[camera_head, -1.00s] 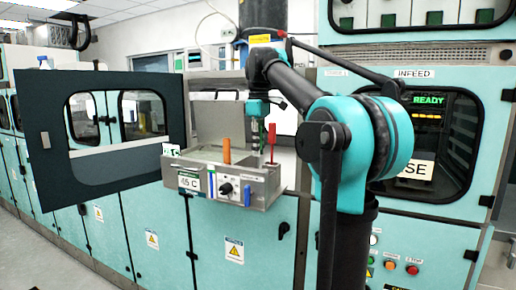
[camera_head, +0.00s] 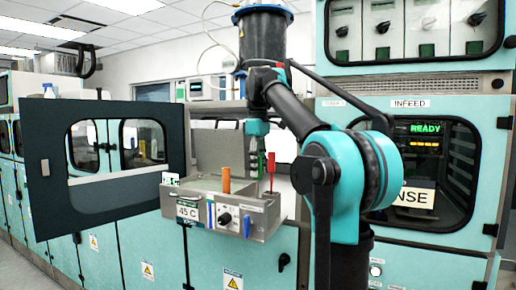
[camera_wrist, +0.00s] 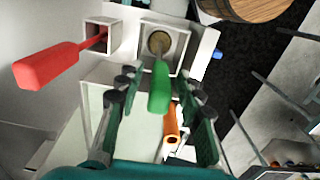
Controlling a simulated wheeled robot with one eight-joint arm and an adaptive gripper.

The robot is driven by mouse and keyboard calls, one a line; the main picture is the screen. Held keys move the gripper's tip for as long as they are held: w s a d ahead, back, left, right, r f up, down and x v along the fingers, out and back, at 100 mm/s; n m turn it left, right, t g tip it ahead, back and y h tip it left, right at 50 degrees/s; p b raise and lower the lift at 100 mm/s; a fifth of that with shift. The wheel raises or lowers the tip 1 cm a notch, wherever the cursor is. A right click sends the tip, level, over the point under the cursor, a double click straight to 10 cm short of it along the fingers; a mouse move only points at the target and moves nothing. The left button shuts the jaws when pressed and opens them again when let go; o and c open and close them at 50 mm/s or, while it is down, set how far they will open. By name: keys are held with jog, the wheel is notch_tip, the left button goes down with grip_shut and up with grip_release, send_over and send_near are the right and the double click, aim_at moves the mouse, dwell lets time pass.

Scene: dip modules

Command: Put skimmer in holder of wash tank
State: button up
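The wash tank (camera_head: 264,222) is a grey metal box with a "45 C" label on its front. A green handle (camera_wrist: 159,88) stands at a square holder socket (camera_wrist: 181,49) on the tank, with a round brownish piece inside the socket. A red handle (camera_wrist: 48,66) reaches into a second square socket (camera_wrist: 89,38); it also shows in the head view (camera_head: 271,162). An orange handle (camera_wrist: 171,124) stands in the tank. I cannot tell which handle is the skimmer's. My gripper (camera_wrist: 160,92) is open, with its fingers apart on both sides of the green handle and gaps visible.
A dark framed door panel (camera_head: 118,168) stands open left of the tank. The teal INFEED cabinet (camera_head: 420,255) is at the right. A blue knob (camera_head: 247,228) sticks out from the tank front. A wooden barrel-like thing (camera_wrist: 250,8) shows in the wrist view.

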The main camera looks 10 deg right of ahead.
notch_tip(320, 180, up, 9)
jog(key=shift+f, duration=0.1)
dwell(0.3)
jog(key=shift+c, duration=0.5)
dwell(0.7)
